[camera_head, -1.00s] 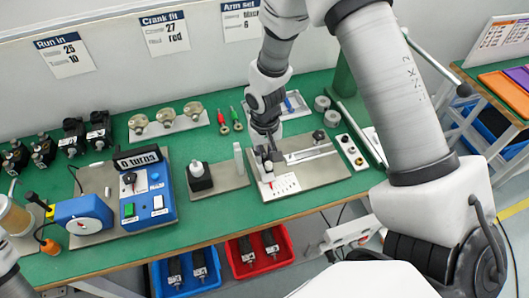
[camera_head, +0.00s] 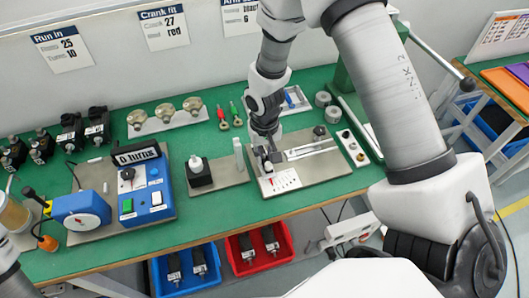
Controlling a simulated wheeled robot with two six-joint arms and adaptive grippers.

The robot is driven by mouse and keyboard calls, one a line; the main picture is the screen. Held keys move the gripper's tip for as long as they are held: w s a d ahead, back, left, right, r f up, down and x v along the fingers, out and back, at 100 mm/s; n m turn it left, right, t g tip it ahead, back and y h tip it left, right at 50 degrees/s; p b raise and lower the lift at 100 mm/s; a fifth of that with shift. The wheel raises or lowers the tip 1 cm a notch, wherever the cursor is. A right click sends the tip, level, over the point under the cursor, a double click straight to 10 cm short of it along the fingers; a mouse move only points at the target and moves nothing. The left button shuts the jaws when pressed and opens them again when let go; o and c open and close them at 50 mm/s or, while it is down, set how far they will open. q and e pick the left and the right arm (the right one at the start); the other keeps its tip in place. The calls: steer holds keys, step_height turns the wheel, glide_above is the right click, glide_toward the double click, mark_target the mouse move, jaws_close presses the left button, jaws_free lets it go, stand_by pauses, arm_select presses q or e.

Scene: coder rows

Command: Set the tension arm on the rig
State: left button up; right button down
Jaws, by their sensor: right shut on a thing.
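The rig with the tension arm appears to be the grey metal plate (camera_head: 318,175) right of the middle of the green bench. It carries a white scale card (camera_head: 283,182), a long bar (camera_head: 312,150) and a dark knob (camera_head: 319,130). My right gripper (camera_head: 267,160) points down over the plate's left part, by the card's upper edge. It is shut on a small part that its fingers mostly hide; I cannot tell if this is the arm's end. My left gripper is out of view; only a bit of my left arm shows at the lower left edge.
A blue control box (camera_head: 145,190) reading "0 turns" stands left, beside a black block (camera_head: 199,176) on a plate. Red and green tools (camera_head: 223,118) and a tray (camera_head: 291,101) lie behind. Blue (camera_head: 186,268) and red (camera_head: 259,253) bins sit below the bench's front edge.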

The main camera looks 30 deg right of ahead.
mark_target(264, 156)
steer(key=shift+f, duration=0.25)
steer(key=shift+f, duration=0.3)
stand_by(0.5)
steer(key=c, duration=0.9)
jaws_free()
steer(key=shift+c, duration=0.2)
step_height(264, 156, up, 12)
